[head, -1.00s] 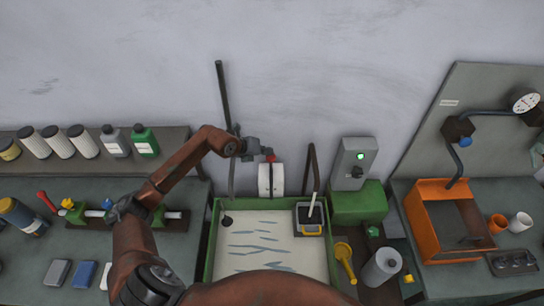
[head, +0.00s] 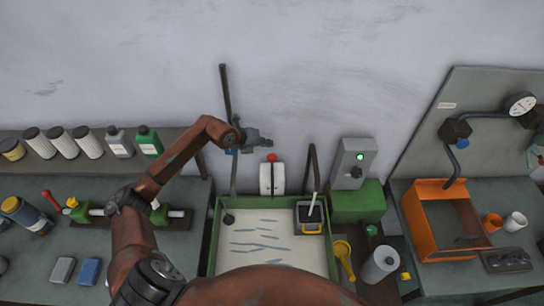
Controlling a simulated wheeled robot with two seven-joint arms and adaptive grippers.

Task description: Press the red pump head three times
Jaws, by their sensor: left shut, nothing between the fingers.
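The red pump head (head: 272,157) sits on top of a white box-shaped dispenser (head: 271,179) behind the green-framed tray, against the wall. It shows as a small red knob and is uncovered. My left gripper (head: 264,140) is shut and empty. In the picture it is just above and slightly left of the red pump head, with a small gap between them. Its fingers point right. My right gripper is not in view.
A green-framed tray (head: 211,236) lies in front of the dispenser. A dark upright rod (head: 224,92) stands behind my left gripper. A grey switch box (head: 354,163) with a green light stands to the right. Bottles (head: 149,143) line the left shelf.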

